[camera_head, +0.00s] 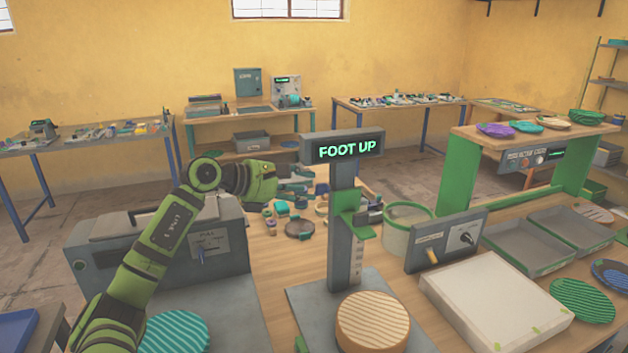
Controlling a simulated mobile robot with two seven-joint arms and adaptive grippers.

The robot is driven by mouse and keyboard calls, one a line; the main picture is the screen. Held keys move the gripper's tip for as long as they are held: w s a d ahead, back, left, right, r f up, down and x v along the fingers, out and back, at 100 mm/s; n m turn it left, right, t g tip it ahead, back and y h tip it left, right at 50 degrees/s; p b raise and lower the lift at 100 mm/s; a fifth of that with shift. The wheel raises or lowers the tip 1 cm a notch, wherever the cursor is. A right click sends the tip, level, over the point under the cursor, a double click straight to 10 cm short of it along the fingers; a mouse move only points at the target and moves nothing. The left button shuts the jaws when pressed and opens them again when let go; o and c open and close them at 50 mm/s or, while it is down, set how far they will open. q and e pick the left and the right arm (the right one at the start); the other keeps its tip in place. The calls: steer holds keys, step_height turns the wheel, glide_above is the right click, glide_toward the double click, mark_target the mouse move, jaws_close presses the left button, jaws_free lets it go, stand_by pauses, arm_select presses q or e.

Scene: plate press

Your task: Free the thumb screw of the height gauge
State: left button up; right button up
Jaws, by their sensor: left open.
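The height gauge (342,265) stands upright on the bench, with a lit sign (347,150) on top reading "FOOT UP". A green slide (352,218) sits partway up its post, with a small grey knob (375,204) at its right side that looks like the thumb screw. A tan ribbed round plate (373,320) is on the gauge's base, below the slide. My left gripper (312,187) is open and empty, left of the post and a little above slide height, apart from the knob. The post hides part of that area. My right gripper does not show.
A grey press-like box (165,245) stands at the left, with a teal striped plate (175,333) in front. A pale round tub (407,232), a grey switch box (447,240) and a white slab (495,302) crowd the gauge's right. Small parts (300,228) lie behind.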

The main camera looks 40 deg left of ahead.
mark_target(321, 189)
arm_select(q)
steer(key=p+x, duration=0.1)
steer(key=x, duration=0.2)
steer(key=shift+w+f+p, duration=0.2)
steer(key=shift+w+p, duration=0.1)
steer(key=shift+w, duration=0.1)
jaws_close()
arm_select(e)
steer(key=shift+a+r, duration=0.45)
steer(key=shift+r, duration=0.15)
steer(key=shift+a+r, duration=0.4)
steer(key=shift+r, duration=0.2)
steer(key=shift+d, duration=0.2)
